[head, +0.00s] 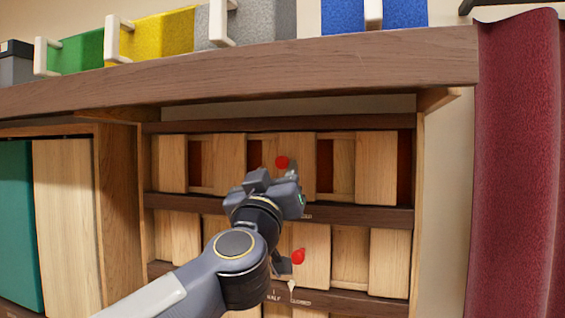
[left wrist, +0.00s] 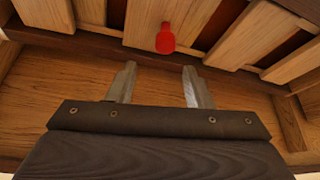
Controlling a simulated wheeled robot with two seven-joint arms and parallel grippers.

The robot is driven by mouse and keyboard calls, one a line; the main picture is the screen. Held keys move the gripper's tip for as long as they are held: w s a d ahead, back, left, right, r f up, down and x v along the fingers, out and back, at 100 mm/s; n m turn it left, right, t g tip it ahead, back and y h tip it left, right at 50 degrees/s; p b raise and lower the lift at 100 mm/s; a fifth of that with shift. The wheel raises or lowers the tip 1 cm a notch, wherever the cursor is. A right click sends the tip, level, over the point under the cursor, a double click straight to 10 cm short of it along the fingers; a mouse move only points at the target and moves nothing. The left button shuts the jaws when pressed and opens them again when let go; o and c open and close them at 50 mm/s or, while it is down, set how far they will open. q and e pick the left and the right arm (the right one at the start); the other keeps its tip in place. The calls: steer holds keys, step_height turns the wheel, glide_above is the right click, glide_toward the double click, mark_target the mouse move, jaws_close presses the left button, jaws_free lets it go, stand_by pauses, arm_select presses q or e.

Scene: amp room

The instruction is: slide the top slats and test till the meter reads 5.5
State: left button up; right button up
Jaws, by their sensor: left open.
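The top row of light wooden slats (head: 376,168) sits in a dark-railed frame under a thick shelf, with dark red gaps showing between some slats. A red knob (head: 282,162) is on the top row. My left gripper (head: 292,170) is just below and beside this knob, its fingers partly hidden by its own body. In the left wrist view my left gripper (left wrist: 160,84) is open and empty, and a red knob (left wrist: 166,38) on a slat stands ahead of the fingertips, apart from them. My right gripper is not in view. No meter shows.
A lower slat row (head: 387,262) has its own red knob (head: 298,257) and a rail marked HALF and CLOSED. Above, the brown shelf (head: 250,72) carries coloured blocks with pale handles. A dark red curtain-like panel (head: 517,165) hangs at the right.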

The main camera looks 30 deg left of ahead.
mark_target(282, 165)
arm_select(q)
steer(key=shift+w+a+f+n+g, duration=0.25)
steer(key=shift+w+f+n+g, duration=0.15)
steer(key=shift+n, duration=0.2)
steer(key=p+x, duration=0.1)
steer(key=x, duration=0.6)
steer(key=shift+w+p, duration=0.15)
steer(key=shift+p, duration=0.15)
steer(key=shift+r, duration=0.1)
jaws_close()
